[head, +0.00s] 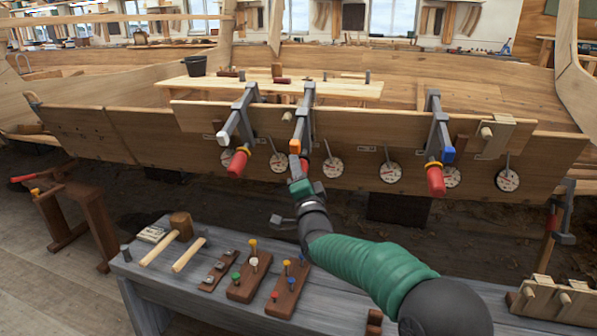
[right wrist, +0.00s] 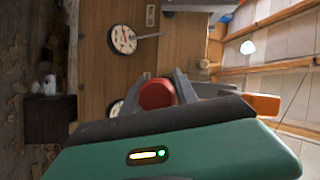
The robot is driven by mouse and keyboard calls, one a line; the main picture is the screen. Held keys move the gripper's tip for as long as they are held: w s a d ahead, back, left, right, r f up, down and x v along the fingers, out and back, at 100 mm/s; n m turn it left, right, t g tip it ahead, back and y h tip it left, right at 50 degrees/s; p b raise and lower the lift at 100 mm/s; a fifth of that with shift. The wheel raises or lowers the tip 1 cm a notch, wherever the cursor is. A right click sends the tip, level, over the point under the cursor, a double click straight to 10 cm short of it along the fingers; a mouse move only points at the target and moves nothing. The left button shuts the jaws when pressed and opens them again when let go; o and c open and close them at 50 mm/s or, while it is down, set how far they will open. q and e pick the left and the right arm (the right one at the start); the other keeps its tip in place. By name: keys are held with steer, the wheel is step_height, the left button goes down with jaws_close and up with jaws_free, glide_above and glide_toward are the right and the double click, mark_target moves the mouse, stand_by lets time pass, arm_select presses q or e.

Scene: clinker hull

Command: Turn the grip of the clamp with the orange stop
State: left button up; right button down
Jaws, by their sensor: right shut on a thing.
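The clamp with the orange stop (head: 295,146) is the middle one of three grey bar clamps on the hull's upper plank. Its orange stop also shows at the right in the right wrist view (right wrist: 265,104). My right gripper (head: 298,172) reaches up to it from below. In the right wrist view its fingers are shut around the red grip (right wrist: 157,94), one finger on each side. In the head view the gripper hides most of this grip. My left gripper is not in view.
A white-stop clamp (head: 224,138) stands to the left and a blue-stop clamp (head: 448,154) to the right, both with red grips. A grey bench (head: 200,285) with a mallet (head: 181,226) and peg blocks is in front.

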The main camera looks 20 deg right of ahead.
steer(key=shift+r, duration=0.3)
steer(key=c, duration=1)
jaws_free()
steer(key=shift+a, duration=0.1)
steer(key=shift+o, duration=0.2)
steer(key=shift+f, duration=0.15)
steer(key=shift+s, duration=0.1)
steer(key=p+v, duration=0.3)
steer(key=v, duration=1.3)
steer(key=shift+s+f, duration=0.25)
steer(key=shift+s, duration=0.05)
